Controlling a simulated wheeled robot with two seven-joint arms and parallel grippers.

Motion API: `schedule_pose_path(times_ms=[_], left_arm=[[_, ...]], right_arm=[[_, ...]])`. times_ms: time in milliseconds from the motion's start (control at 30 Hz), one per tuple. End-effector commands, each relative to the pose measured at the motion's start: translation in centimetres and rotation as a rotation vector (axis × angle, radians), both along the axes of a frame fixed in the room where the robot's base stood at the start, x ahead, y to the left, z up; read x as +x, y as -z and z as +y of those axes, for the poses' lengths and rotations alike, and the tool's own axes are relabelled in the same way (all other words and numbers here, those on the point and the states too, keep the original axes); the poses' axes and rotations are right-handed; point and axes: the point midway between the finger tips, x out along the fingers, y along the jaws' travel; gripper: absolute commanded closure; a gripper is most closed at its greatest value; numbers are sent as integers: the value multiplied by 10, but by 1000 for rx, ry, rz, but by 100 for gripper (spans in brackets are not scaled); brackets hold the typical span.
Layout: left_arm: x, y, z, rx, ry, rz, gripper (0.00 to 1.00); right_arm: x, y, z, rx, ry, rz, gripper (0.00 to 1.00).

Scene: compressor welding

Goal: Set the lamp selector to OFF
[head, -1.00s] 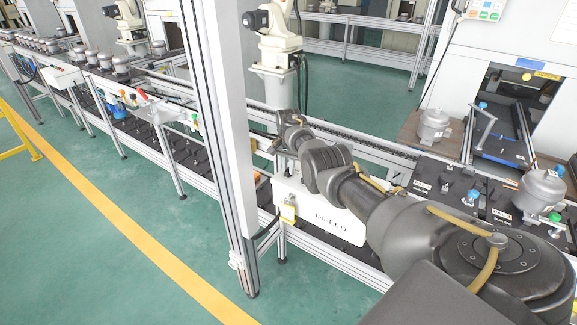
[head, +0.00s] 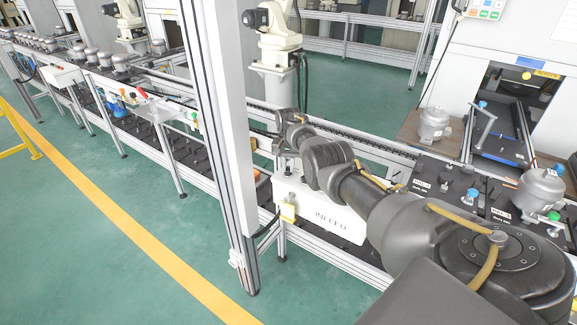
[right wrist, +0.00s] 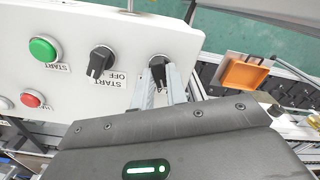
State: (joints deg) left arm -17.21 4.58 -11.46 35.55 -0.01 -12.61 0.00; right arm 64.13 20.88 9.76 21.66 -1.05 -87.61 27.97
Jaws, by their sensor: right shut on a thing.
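A white control panel (right wrist: 75,25) fills the upper left of the right wrist view. It carries a black selector knob (right wrist: 101,61) with an upside-down label reading START and OFF. A second black selector knob (right wrist: 157,63) sits to its right. My right gripper (right wrist: 161,78) is shut on this second knob, its fingers covering part of it. Any label of the held knob is hidden, so I cannot read its setting. In the head view the white box marked INFEED (head: 318,212) stands beneath my right arm, and the gripper there is mostly hidden. My left gripper is not in view.
A green button (right wrist: 44,48) and a red button (right wrist: 31,98) sit on the panel's left. An orange tray (right wrist: 244,73) lies to the right. A grey post (head: 222,120) stands left of the INFEED box.

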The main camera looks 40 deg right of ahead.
Motion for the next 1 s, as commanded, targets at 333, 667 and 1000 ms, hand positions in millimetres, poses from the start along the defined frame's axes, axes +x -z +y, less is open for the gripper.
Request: schedule_pose_path(times_ms=[333,667,1000], left_arm=[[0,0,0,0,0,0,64],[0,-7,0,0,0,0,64],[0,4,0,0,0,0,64]], right_arm=[[0,0,0,0,-1,0,64],[1,-20,0,-1,0,-3,64],[1,-81,0,-2,-1,-4,64]])
